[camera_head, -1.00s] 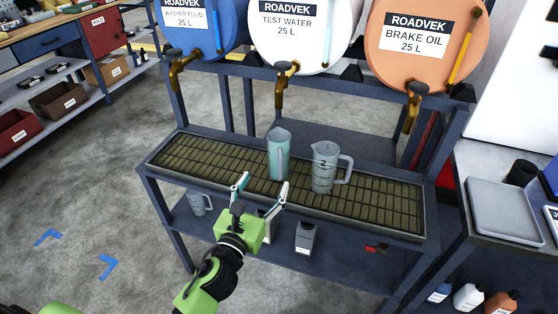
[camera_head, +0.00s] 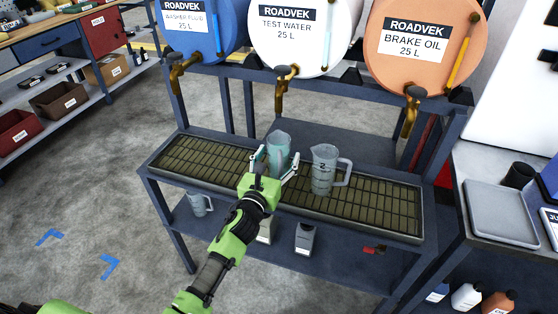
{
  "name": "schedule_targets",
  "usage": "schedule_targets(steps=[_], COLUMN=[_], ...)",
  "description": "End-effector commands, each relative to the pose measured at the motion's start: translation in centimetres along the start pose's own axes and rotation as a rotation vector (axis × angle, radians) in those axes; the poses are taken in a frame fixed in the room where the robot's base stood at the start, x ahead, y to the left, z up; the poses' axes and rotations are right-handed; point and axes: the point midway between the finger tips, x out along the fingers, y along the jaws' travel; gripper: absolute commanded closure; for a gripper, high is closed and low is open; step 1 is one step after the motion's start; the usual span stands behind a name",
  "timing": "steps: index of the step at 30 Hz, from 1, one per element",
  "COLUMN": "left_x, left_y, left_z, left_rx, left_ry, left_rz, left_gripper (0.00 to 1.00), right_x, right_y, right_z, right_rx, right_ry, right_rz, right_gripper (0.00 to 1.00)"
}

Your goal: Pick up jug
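Two jugs stand upright on the slatted drip tray (camera_head: 388,205) of the trolley. The teal-tinted jug (camera_head: 279,145) is in the middle, below the test water barrel. A clear grey jug (camera_head: 323,172) marked "2" stands just right of it, its handle facing right. My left gripper (camera_head: 276,158) is open, its fingers on either side of the teal jug's lower part. I cannot tell whether they touch it. The gripper body hides the jug's base. Another small jug (camera_head: 199,204) sits on the lower shelf at the left. My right gripper is not in view.
Blue, white and orange barrels with brass taps (camera_head: 284,82) hang above the tray. A bench with a grey tray (camera_head: 502,212) stands at the right. The tray's left part is bare.

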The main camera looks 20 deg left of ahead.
Motion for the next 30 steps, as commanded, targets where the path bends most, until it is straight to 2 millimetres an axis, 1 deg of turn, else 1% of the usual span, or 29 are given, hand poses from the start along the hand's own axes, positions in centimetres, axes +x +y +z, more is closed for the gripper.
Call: schedule_targets(steps=[2, 8, 9, 11, 12, 14, 15, 16, 17, 25, 28, 30], left_x=[0.4, 0.4, 0.4, 0.4, 0.4, 0.4, 0.4, 0.4, 0.4, 0.4, 0.5, 0.5], left_y=[-0.1, -0.1, -0.1, 0.0, 0.0, 0.0, 0.0, 0.0, -0.1, 0.0, 0.0, 0.0], left_z=[0.0, 0.0, 0.0, 0.0, 0.0, 0.0, 0.0, 0.0, 0.2, 0.4, 1.1, 2.0], left_rx=[-0.001, -0.001, -0.001, -0.001, -0.001, -0.001, 0.000, 0.000, 0.000, 0.001, 0.003, 0.003], left_ry=[0.000, 0.000, 0.000, 0.000, 0.000, 0.000, 0.000, 0.000, -0.004, -0.004, -0.005, -0.007], left_rz=[-0.001, -0.001, -0.001, -0.001, -0.001, -0.001, -0.001, -0.001, -0.002, -0.001, -0.001, -0.003], left_gripper=[0.34, 0.34, 0.39, 0.55, 0.65, 0.81, 0.85, 0.85, 0.90, 0.90, 0.90, 0.90], right_x=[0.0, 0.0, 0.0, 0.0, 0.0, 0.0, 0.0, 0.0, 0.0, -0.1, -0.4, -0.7], right_y=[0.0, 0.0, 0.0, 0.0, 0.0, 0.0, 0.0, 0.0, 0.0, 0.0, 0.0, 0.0], right_z=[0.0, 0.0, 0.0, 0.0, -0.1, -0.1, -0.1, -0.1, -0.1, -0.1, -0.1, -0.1], right_rx=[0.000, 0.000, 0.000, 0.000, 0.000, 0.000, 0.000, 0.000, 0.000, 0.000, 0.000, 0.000], right_ry=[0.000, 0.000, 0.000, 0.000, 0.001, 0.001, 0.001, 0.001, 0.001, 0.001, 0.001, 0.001], right_rz=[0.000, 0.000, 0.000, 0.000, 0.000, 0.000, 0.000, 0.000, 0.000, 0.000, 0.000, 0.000], right_gripper=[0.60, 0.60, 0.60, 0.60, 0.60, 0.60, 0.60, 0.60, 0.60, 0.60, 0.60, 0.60])
